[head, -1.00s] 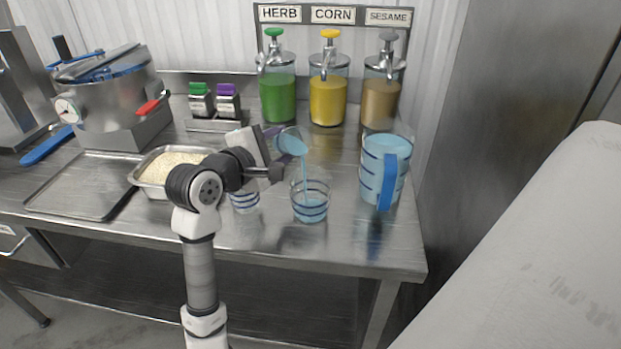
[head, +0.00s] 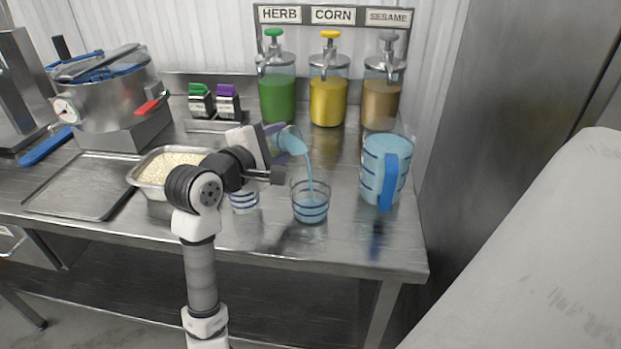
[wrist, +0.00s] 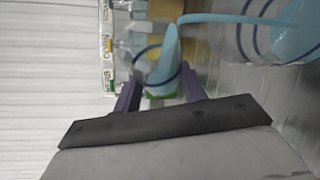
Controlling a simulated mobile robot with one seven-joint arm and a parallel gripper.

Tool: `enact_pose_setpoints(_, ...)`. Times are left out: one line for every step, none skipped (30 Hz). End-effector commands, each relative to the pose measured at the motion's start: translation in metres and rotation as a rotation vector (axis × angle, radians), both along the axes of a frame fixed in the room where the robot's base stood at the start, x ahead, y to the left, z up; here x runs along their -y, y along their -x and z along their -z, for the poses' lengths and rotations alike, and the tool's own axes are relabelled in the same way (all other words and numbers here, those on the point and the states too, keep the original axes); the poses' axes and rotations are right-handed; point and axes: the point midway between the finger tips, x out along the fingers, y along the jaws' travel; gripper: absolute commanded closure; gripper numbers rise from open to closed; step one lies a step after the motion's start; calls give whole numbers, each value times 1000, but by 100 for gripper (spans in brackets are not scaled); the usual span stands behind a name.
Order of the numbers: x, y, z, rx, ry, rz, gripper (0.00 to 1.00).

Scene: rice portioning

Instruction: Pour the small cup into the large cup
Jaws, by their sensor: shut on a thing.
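My gripper (head: 272,141) is shut on a small clear cup (head: 288,136) and holds it tipped over to the right. A stream of light blue liquid (head: 307,170) runs from its rim down into a clear cup with dark blue stripes (head: 311,204), which stands upright on the counter and has blue liquid inside. In the wrist view my purple fingers (wrist: 162,92) sit on both sides of the held cup (wrist: 150,38), which still has blue liquid in it. The stream there reaches the receiving cup (wrist: 250,40) at the right. My wrist hides part of the hold in the head view.
A pitcher (head: 385,170) with a blue handle and blue liquid stands right of the receiving cup. Another striped cup (head: 244,201) is partly behind my arm. A rice tray (head: 150,178) is at left. Herb, corn and sesame dispensers (head: 328,92) stand at the back.

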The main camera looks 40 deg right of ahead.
Motion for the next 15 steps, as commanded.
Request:
enact_pose_setpoints(0,0,0,7,1,0,83)
enact_pose_setpoints(0,0,0,10,1,0,83)
enact_pose_setpoints(0,0,-1,13,2,0,83)
enact_pose_setpoints(0,0,-1,16,2,0,83)
enact_pose_setpoints(0,0,-1,20,2,0,83)
enact_pose_setpoints(0,0,-1,24,2,0,83)
enact_pose_setpoints(0,0,-1,27,2,0,83)
enact_pose_setpoints(0,0,-1,30,2,0,83)
enact_pose_setpoints(0,1,-2,35,3,0,83)
enact_pose_setpoints(0,1,-2,39,3,0,83)
enact_pose_setpoints(0,1,-2,42,4,0,83)
enact_pose_setpoints(0,1,-2,46,3,0,83)
enact_pose_setpoints(0,1,-2,50,3,0,83)
enact_pose_setpoints(0,1,-3,53,5,1,83)
enact_pose_setpoints(0,1,-3,57,4,0,83)
